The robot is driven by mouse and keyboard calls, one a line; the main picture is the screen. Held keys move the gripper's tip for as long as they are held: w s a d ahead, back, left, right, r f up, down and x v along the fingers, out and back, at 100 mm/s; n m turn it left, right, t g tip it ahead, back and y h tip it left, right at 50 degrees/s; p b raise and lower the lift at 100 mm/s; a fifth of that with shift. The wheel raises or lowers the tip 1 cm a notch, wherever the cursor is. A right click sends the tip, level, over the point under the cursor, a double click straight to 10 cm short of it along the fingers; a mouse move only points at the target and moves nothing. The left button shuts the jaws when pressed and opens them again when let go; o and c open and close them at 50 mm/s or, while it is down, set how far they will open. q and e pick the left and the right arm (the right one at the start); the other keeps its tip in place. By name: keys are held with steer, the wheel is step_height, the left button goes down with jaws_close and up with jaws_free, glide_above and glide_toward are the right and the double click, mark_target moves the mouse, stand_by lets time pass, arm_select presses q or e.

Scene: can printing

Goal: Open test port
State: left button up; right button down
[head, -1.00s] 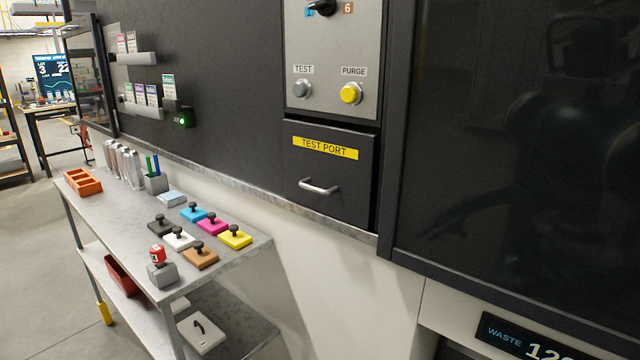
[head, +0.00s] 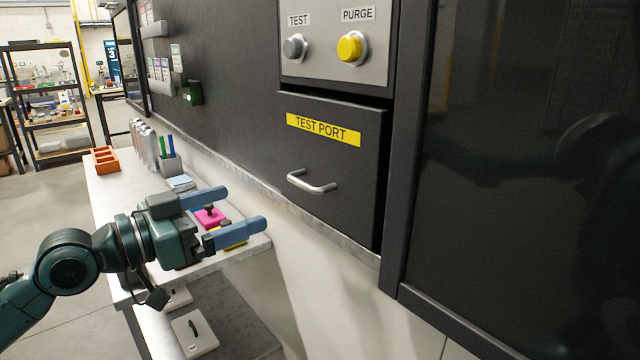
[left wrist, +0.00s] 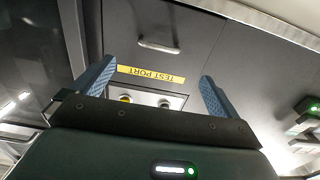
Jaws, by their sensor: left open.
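The test port (head: 330,170) is a dark square panel with a yellow "TEST PORT" label and a silver bar handle (head: 312,183). It sits flush in the machine front and looks closed. My left gripper (head: 242,208) is open and empty, to the left of the handle and a little lower, apart from it. In the left wrist view the picture is upside down; the test port (left wrist: 150,50) and its handle (left wrist: 158,46) lie beyond and between the two blue fingers (left wrist: 155,88). My right gripper is not in view.
Above the port is a panel with a grey TEST button (head: 295,47) and a yellow PURGE button (head: 351,47). A steel bench (head: 125,190) with an orange tray (head: 104,160) and coloured stamp pads stands left, partly behind my arm. A dark glass door (head: 520,170) is on the right.

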mark_target(298, 184)
arm_select(q)
steer(key=p+x, duration=0.1)
steer(key=x, duration=0.3)
steer(key=p+x, duration=0.1)
steer(key=x, duration=0.7)
steer(key=shift+d+r+p, duration=0.1)
steer(key=shift+r+p, duration=0.2)
steer(key=shift+p, duration=0.1)
steer(key=shift+w+d, duration=0.3)
steer(key=shift+d, duration=0.05)
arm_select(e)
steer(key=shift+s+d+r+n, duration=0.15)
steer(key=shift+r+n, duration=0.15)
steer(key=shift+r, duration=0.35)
arm_select(q)
steer(key=c, duration=1.2)
steer(key=shift+c, duration=0.2)
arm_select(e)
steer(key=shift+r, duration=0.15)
